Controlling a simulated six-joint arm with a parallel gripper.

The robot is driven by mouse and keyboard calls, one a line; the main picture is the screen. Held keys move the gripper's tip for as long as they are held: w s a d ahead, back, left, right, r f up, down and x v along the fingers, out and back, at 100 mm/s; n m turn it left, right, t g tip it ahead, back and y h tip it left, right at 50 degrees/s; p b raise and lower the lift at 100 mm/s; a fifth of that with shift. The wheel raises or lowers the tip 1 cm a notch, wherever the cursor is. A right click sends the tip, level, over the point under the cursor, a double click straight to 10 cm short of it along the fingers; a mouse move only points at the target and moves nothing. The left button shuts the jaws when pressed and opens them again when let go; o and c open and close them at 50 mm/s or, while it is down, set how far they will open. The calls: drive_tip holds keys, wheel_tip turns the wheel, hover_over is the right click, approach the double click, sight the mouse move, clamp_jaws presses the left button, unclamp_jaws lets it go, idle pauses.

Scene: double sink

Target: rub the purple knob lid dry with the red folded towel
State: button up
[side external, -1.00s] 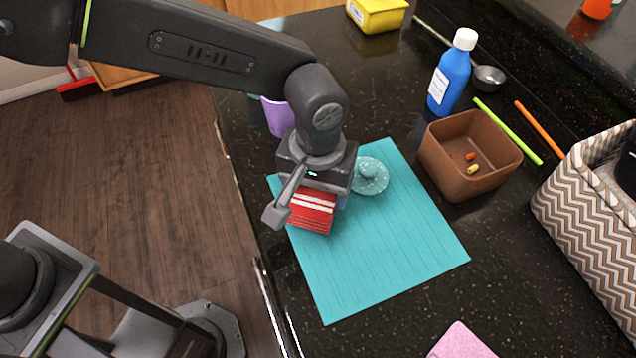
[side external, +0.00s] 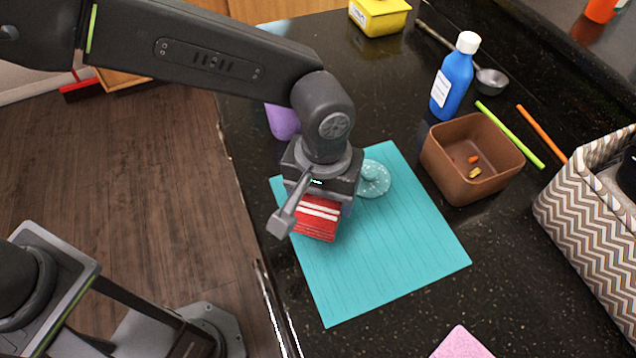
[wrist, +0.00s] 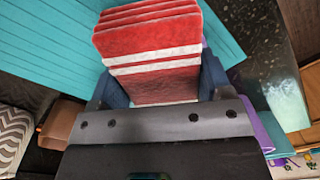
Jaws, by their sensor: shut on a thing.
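The red folded towel (side external: 317,217), with white stripes, is held in my gripper (side external: 325,203) over the teal mat. In the wrist view the towel (wrist: 152,50) fills the space between my shut fingers (wrist: 155,88). I cannot tell whether the towel touches anything below it. No purple knob lid shows clearly. A teal speckled lid with a knob (side external: 373,179) lies on the mat, right of my gripper.
The teal mat (side external: 385,260) is mostly bare toward the front. A purple object (side external: 282,122) stands behind my wrist, partly hidden. A brown box (side external: 470,185), a blue bottle (side external: 451,82) and a patterned basket (side external: 590,235) stand to the right. A pink cloth (side external: 462,344) lies in front.

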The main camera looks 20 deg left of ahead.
drive_tip(key=shift+w+a, duration=1.2)
drive_tip(key=shift+a, duration=0.3)
drive_tip(key=shift+s+d, duration=1.3)
drive_tip(key=shift+d, duration=0.3)
drive_tip(key=shift+w+a, duration=1.45)
drive_tip(key=shift+a, duration=0.3)
drive_tip(key=shift+s+d, duration=1.4)
drive_tip(key=shift+d, duration=0.3)
drive_tip(key=shift+w+a, duration=1.35)
drive_tip(key=shift+a, duration=0.3)
drive_tip(key=shift+r, duration=4.05)
